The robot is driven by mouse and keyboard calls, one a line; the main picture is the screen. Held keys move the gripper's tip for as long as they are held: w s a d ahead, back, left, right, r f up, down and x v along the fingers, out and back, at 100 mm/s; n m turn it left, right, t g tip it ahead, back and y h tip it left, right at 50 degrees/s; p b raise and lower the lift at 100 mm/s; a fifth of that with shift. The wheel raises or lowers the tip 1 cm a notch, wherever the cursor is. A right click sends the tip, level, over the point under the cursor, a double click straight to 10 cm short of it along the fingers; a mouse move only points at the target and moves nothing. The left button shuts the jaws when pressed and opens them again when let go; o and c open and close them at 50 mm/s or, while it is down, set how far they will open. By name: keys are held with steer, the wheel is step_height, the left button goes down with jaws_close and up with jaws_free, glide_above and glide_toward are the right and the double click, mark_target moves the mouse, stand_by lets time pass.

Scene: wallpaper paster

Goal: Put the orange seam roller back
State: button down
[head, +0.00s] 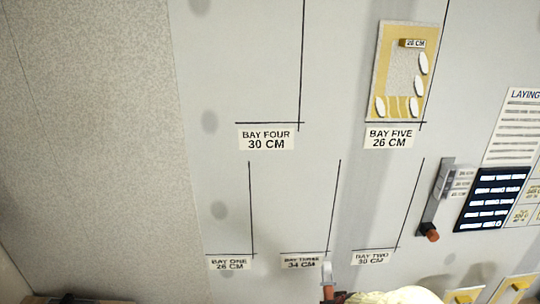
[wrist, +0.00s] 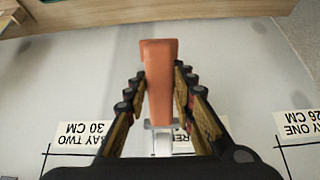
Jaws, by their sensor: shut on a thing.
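My gripper (wrist: 160,105) is shut on the orange seam roller (wrist: 160,70) in the wrist view. Its orange handle stands between the two fingers, with a pale metal part below the handle. The roller is over the pale board, near the Bay Three label, which it partly covers. In the head view a grey metal tip (head: 327,271) with an orange-red part below it shows at the bottom edge, by the Bay Three label (head: 304,263). My gripper is mostly out of the head view. The roller's far end is hidden.
Bay Five (head: 389,137) holds a yellow-edged sample sheet (head: 402,75) with white ovals. A grey bar with an orange-brown end (head: 431,233) lies at right, beside a dark panel (head: 491,199). A cream rounded thing (head: 400,296) is at the bottom edge. Bays One, Two and Four look empty.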

steer(key=shift+s+a+f+b, duration=0.2)
steer(key=shift+f, duration=0.6)
steer(key=shift+s+a+f+b, duration=0.15)
steer(key=shift+s+f, duration=0.05)
steer(key=shift+f, duration=0.6)
